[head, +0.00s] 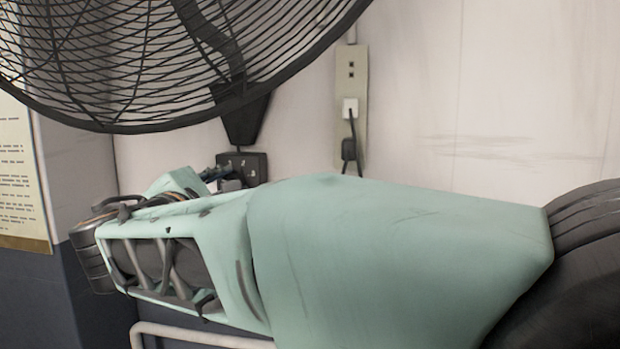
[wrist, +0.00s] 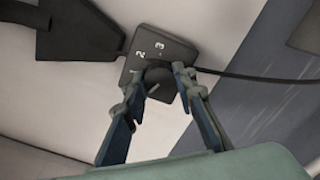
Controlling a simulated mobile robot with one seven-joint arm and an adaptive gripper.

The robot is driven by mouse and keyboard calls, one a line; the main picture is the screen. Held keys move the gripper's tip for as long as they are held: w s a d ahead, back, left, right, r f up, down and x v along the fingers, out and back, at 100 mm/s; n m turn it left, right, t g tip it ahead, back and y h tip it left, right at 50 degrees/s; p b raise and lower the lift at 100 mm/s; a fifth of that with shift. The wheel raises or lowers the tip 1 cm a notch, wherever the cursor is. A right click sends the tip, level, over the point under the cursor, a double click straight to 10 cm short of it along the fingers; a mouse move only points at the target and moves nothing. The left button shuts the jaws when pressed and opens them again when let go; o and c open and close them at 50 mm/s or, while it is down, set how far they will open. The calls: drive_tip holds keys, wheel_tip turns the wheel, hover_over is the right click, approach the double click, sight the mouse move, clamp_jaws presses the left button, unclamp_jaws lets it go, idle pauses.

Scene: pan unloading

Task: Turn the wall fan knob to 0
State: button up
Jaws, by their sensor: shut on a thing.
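The black wall fan (head: 170,60) fills the upper left of the head view. Its dark control box (head: 256,168) is on the wall below the fan's bracket; in the wrist view the box (wrist: 150,47) carries white number marks. The round dark knob (wrist: 158,76) sits on the box face between my fingers, with a pale line on it slanting down-left. My gripper (wrist: 160,85) is shut on the knob, one finger on each side. In the head view my gripper (head: 222,180) reaches the box's left side, and the knob is hidden there.
A wall outlet strip (head: 351,90) with a white plug and black cord is right of the fan. A paper notice (head: 20,180) hangs at the far left. A pale rail (head: 190,338) runs below my arm. A dark cable (wrist: 240,76) leaves the box.

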idle(0.3)
drive_tip(key=o, duration=1.2)
drive_tip(key=shift+c, duration=0.2)
